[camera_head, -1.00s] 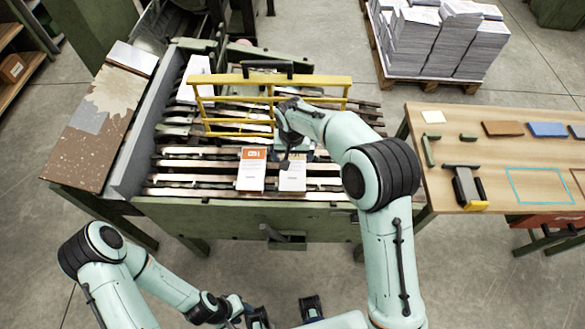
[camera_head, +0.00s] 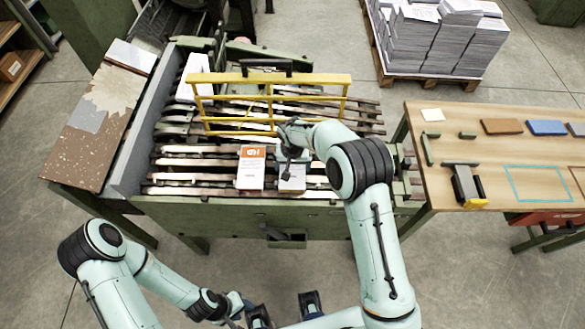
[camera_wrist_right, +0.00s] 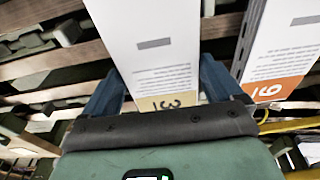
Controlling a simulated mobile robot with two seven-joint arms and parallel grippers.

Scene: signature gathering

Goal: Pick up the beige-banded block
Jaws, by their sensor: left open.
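The beige-banded block (camera_wrist_right: 155,45) is a white slab with "13" on its beige band. In the right wrist view it stands between the two blue fingers of my right gripper (camera_wrist_right: 165,92), one on each side; whether both press on it I cannot tell. In the head view the block (camera_head: 292,182) shows white on the slatted machine bed, its upper end hidden under my right gripper (camera_head: 291,158). My left gripper (camera_head: 284,311) is open and empty at the bottom edge, away from the machine.
An orange-banded block (camera_head: 251,168) stands close beside it; it also shows in the right wrist view (camera_wrist_right: 283,45). A yellow frame (camera_head: 268,79) rises behind. Another white block (camera_head: 194,78) stands at the back left. A wooden table (camera_head: 440,190) with small items is at right.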

